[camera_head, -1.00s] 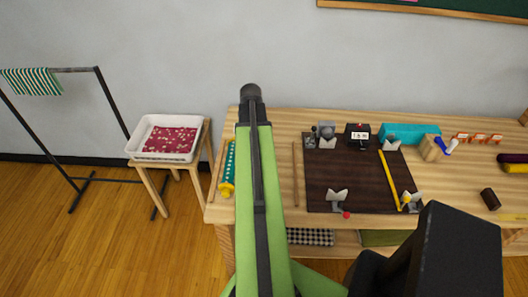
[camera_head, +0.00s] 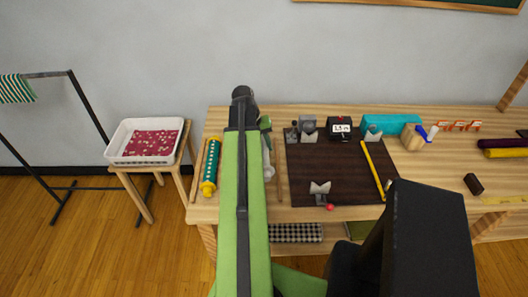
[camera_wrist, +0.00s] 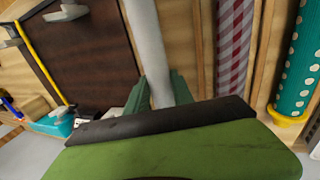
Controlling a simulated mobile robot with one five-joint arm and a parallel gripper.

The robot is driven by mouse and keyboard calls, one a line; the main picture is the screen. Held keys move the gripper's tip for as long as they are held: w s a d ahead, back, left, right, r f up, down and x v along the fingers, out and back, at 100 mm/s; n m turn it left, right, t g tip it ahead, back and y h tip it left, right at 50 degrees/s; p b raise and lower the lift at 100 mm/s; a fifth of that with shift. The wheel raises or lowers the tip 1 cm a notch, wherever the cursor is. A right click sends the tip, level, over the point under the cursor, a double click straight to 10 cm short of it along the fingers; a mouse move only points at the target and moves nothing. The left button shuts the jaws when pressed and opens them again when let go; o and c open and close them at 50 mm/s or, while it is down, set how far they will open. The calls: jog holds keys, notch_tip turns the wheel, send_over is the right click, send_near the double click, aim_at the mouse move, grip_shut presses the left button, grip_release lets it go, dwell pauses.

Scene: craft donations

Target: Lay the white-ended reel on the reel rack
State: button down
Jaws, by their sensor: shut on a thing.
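A pale grey-white reel (camera_wrist: 145,40) is between the green fingers of my gripper (camera_wrist: 161,92) in the wrist view. Its ends are not visible there, and I cannot tell whether it touches the table. In the head view a short piece of the pale reel (camera_head: 267,160) shows just right of my arm, with a green fingertip (camera_head: 265,123) behind it. The likely reel rack is the dark brown board (camera_head: 335,165) with grey V-shaped cradles, right of the held reel; a front-left cradle (camera_head: 320,188) and back cradles (camera_head: 309,134) show.
A teal dotted reel (camera_head: 211,165) with yellow ends lies at the table's left. A red-striped reel (camera_wrist: 234,45) lies between it and the held one. A yellow stick (camera_head: 373,170) crosses the board. A teal block (camera_head: 390,123) and black timer (camera_head: 340,128) stand at the back.

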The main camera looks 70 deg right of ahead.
jog(key=shift+s+d, duration=0.1)
jog(key=shift+s, duration=0.2)
notch_tip(320, 180, down, 8)
jog(key=b, duration=0.8)
jog(key=shift+f, duration=0.2)
jog(key=c, duration=1)
grip_release()
jog(key=shift+w+r, duration=0.1)
jog(key=p+v, duration=0.7)
jog(key=v, duration=0.1)
